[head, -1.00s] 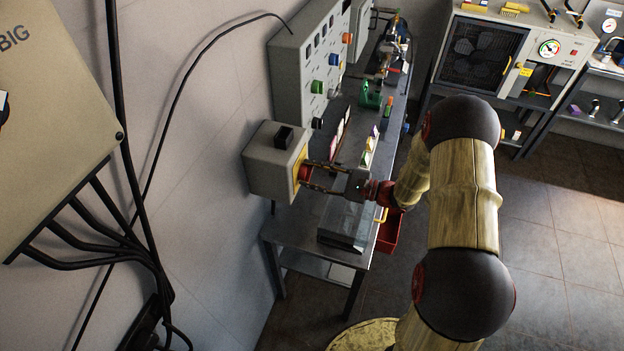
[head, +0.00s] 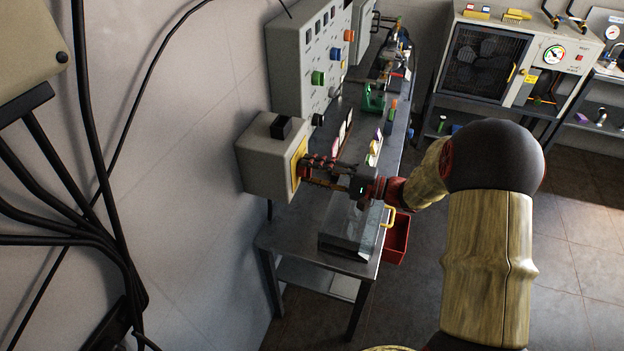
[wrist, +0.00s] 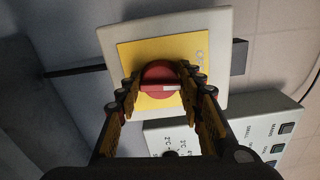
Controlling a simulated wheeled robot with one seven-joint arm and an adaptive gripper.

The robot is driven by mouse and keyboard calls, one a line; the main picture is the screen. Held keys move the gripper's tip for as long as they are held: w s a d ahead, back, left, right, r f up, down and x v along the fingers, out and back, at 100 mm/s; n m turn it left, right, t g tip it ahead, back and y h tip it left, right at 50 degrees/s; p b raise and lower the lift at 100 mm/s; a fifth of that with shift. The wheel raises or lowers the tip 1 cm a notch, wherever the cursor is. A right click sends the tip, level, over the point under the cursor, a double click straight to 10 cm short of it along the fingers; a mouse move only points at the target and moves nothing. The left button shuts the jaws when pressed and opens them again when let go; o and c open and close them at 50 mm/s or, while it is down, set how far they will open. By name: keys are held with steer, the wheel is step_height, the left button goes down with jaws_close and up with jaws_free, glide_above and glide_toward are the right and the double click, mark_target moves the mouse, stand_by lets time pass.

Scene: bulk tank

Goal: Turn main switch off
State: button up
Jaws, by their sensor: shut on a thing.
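The main switch is a grey box (head: 262,165) on the wall at the near end of the bench, with a yellow plate (wrist: 190,57) on its face. A red rotary knob (wrist: 159,76) sits on the plate, with a white mark on its handle bar. In the wrist view the bar lies nearly level in the picture. My gripper (wrist: 161,86) is shut on the red knob, one finger at each side. In the head view the gripper (head: 306,170) reaches the box from the right, and its fingers hide most of the knob.
A control panel (head: 306,62) with several coloured buttons stands beyond the switch box. The metal bench (head: 300,235) runs below, with a red bin (head: 396,240) at its side. Floor to the right is clear. Black cables (head: 95,200) hang on the left wall.

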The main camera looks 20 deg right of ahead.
steer(key=shift+f+n+b, duration=0.2)
steer(key=shift+n+b, duration=0.3)
steer(key=shift+b, duration=0.15)
steer(key=o, duration=1.2)
steer(key=shift+r, duration=0.1)
steer(key=shift+c, duration=0.2)
steer(key=shift+s+d, duration=0.1)
steer(key=shift+d, duration=0.05)
steer(key=v, duration=1.1)
steer(key=shift+s+d, duration=0.2)
steer(key=shift+d, duration=0.1)
